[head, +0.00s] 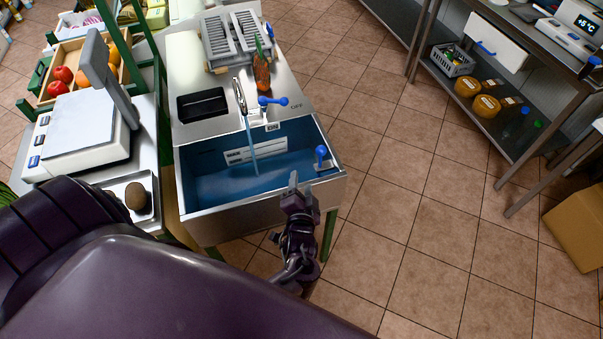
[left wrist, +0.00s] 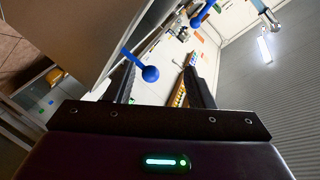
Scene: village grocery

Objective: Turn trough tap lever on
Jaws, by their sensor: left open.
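The trough (head: 335,182) is a metal sink with a blue inside. The tap's curved spout (head: 240,97) stands at its back edge, and a pale blue streak like running water (head: 251,145) drops from it. The blue tap lever (head: 272,101) points right, beside the OFF marking; the ON marking is nearer the trough. A second blue-knobbed lever (head: 321,152) sits on the trough's right rim. My left gripper (head: 294,183) is open by the front right corner. In the left wrist view a blue knob (left wrist: 150,73) shows between the fingers (left wrist: 160,85); contact is not visible.
A white scale (head: 80,130) and a fruit crate (head: 42,97) stand on the left. Shelving with yellow cheeses (head: 467,87) is at right. The tiled floor (head: 410,190) right of the trough is clear.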

